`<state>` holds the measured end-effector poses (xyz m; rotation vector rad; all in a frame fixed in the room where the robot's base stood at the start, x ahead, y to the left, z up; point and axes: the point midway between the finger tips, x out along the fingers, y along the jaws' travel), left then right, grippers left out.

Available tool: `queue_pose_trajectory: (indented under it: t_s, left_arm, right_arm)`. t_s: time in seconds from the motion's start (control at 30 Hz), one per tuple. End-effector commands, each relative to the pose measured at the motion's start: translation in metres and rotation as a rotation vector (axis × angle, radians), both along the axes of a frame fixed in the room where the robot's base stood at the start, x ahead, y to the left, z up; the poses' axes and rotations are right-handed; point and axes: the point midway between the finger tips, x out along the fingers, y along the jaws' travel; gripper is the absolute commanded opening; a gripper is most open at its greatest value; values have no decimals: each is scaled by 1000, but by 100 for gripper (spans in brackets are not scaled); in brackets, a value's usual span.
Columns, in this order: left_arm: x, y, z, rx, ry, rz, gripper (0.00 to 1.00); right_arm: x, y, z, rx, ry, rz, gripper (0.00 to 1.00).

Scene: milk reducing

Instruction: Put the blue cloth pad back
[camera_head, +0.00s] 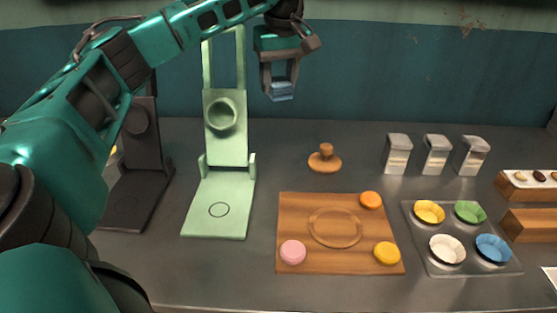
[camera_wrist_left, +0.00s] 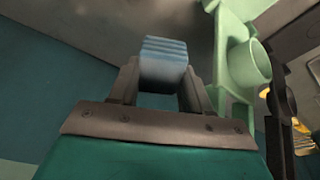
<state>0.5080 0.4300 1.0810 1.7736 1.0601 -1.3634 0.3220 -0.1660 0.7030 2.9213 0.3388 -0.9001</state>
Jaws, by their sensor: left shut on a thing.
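The blue cloth pad (camera_head: 281,91) is a small folded stack held between the fingers of my left gripper (camera_head: 280,84). The gripper points down and is raised well above the counter, in front of the teal wall. The left wrist view also shows the pad (camera_wrist_left: 164,62) between the two fingers of the gripper (camera_wrist_left: 160,85), with its striped folded edge outward. My right gripper is not in view.
A pale green stand (camera_head: 225,152) with a round cup is left of the gripper, and a dark stand (camera_head: 140,180) is further left. A wooden board (camera_head: 325,260) with small discs, a wooden tamper (camera_head: 325,160), metal containers (camera_head: 436,155) and a cup tray (camera_head: 412,225) stand on the counter.

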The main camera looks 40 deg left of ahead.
Motion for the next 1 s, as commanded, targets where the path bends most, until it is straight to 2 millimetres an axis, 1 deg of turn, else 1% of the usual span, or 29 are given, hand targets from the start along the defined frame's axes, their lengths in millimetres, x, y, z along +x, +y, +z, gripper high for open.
queue_pose_trajectory:
  t_s: [0.03, 0.2, 0.3, 0.4, 0.5, 0.63, 0.67, 0.8, 0.9, 1.0]
  left_arm:
    - [-1, 1, -18, 1, 6, -1, 24]
    - [-1, 0, -65, 1, 6, -2, 24]
    - [-1, 0, -89, 0, 4, -2, 24]
    - [-1, 0, -107, 1, 3, -3, 24]
    - [-1, 0, -118, 0, 1, -3, 24]
    - [0, 0, -127, 0, 1, -3, 24]
    - [-1, 0, -131, 1, 1, -3, 24]
    - [-1, 0, -157, 1, 3, -4, 24]
    - [0, 0, -171, 0, 2, -4, 24]
    - [0, -1, -178, -1, 0, -3, 24]
  right_arm:
    - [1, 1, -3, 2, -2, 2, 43]
    - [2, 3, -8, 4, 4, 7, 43]
    - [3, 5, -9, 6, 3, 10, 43]
    - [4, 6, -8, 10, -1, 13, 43]
    - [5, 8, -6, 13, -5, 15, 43]
    - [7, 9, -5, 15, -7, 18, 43]
    - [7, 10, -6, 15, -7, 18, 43]
    - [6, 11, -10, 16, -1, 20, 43]
    - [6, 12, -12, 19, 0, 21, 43]
    - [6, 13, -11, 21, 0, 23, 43]
